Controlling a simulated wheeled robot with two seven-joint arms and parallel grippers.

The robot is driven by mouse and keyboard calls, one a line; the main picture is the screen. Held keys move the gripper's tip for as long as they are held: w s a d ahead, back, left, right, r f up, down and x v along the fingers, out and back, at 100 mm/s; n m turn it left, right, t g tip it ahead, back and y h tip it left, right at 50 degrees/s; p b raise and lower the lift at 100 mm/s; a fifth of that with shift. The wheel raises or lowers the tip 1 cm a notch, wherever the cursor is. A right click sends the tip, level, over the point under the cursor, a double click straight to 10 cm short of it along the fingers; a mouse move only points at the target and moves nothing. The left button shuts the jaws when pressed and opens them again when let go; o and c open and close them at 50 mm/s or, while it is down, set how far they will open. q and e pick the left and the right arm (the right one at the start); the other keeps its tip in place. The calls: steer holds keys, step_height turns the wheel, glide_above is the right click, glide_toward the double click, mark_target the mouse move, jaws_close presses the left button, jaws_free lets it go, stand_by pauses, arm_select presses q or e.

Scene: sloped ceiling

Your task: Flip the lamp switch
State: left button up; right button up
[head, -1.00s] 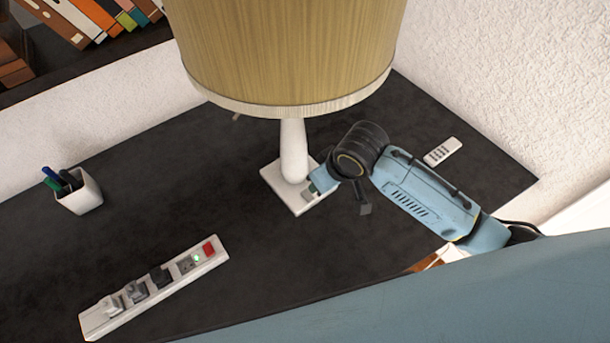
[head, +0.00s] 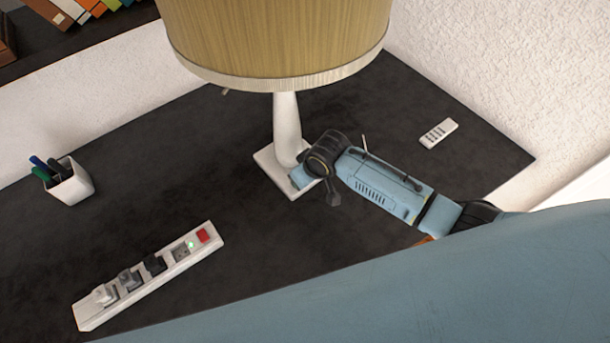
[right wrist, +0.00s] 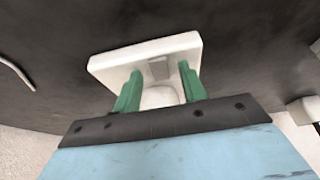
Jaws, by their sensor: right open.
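The lamp has a tan shade (head: 275,40), a white stem (head: 286,125) and a square white base (head: 275,172) on the dark desk. My right gripper (head: 298,180) comes in from the right, low at the front right of the base; its fingertips are mostly hidden in the head view. In the right wrist view my right gripper (right wrist: 160,72) has its green fingers apart with nothing held. The small grey switch (right wrist: 158,67) on the lamp base (right wrist: 118,62) lies between the fingertips. I cannot tell whether a finger touches it. My left gripper is not in view.
A power strip (head: 130,295) with several plugs lies at front left of the desk (head: 180,190). A white pen cup (head: 72,186) stands at the left and a white remote (head: 439,133) lies at the right. The textured wall (head: 480,70) closes off the right back.

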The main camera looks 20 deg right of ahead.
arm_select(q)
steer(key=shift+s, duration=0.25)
arm_select(e)
steer(key=shift+c, duration=0.3)
jaws_close()
steer(key=shift+w+a+r+g+h+p, duration=0.1)
steer(key=shift+w+r+g+h+p, duration=0.3)
steer(key=shift+p, duration=0.65)
steer(key=shift+a+f+g+p, duration=0.1)
steer(key=shift+f+g+p, duration=0.2)
steer(key=shift+g, duration=0.5)
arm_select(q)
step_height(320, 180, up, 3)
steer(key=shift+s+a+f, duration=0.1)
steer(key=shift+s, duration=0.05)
arm_select(e)
steer(key=shift+g+h, duration=0.4)
steer(key=shift+o, duration=0.3)
jaws_free()
